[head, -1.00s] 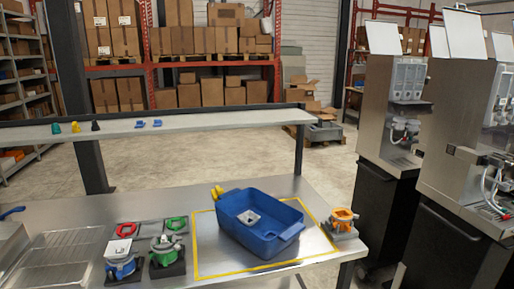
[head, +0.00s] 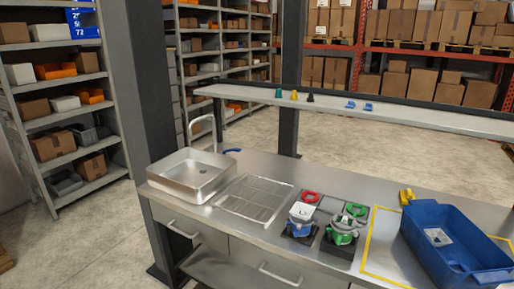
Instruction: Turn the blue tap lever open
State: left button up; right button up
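A blue lever (head: 232,150) lies low at the back of the steel counter, just right of the sink. It is small here, and I cannot tell its exact position or how it joins the tap. A metal tap spout (head: 202,121) arches up behind the square steel sink (head: 187,178). Neither of my grippers is in view.
Right of the sink are a drain grid (head: 250,199), a blue-and-white device (head: 302,217), a green device (head: 343,230) and a blue bin (head: 455,245). A raised shelf (head: 330,102) with small coloured parts runs behind. Dark posts stand behind the counter.

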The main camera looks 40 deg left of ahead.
aim_at(236, 149)
jog(key=u, duration=1.55)
